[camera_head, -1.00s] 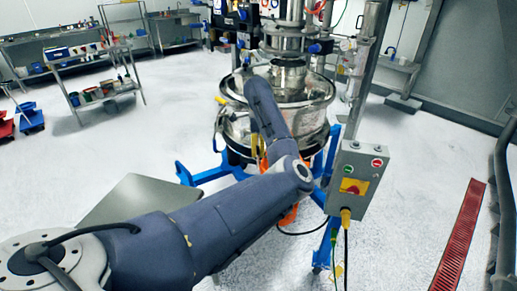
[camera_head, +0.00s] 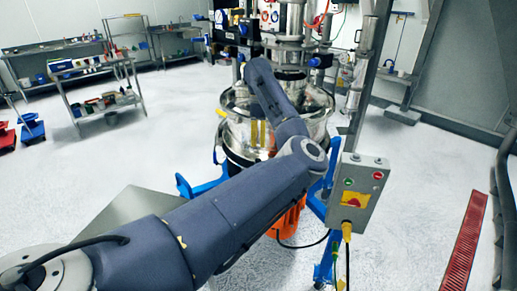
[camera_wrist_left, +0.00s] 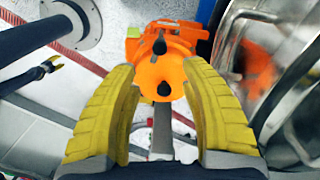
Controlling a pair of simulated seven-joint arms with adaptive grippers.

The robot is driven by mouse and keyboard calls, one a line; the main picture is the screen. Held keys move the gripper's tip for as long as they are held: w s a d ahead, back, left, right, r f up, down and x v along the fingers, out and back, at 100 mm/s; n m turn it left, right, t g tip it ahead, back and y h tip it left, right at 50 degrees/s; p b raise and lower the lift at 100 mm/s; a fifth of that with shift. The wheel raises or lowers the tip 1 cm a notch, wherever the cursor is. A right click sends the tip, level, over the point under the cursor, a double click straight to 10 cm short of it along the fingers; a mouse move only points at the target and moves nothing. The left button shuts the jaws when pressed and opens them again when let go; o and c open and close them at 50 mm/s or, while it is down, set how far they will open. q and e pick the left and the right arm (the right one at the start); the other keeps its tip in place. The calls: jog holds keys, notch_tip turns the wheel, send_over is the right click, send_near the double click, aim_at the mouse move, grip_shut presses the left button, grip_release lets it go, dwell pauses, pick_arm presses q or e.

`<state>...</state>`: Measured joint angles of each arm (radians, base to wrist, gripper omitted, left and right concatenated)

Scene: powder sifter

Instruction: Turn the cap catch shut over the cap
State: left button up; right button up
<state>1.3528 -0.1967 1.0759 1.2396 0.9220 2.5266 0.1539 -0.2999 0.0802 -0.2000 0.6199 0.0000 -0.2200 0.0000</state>
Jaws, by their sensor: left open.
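My left gripper (camera_head: 258,134) hangs at the near left side of the steel sifter (camera_head: 285,128), its yellow fingers pointing down. In the left wrist view, the fingers (camera_wrist_left: 166,110) are spread wide and empty. A narrow grey metal bar (camera_wrist_left: 162,130) shows in the gap between them, with an orange housing (camera_wrist_left: 160,62) beyond. The sifter's shiny steel wall (camera_wrist_left: 285,95) is close at the right of the fingers. A small yellow part (camera_head: 221,113) sits at the sifter's left rim. I cannot clearly make out the cap or its catch; my arm hides part of the sifter. My right gripper is not in view.
A grey control box (camera_head: 356,192) with buttons stands right of the sifter. Blue legs (camera_head: 205,185) spread below it. A steel post (camera_head: 365,70) rises behind the box. A grey tabletop (camera_head: 130,215) is at lower left. Open floor lies to the left.

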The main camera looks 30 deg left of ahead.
pick_arm(q)
jog(key=shift+r, duration=1.05)
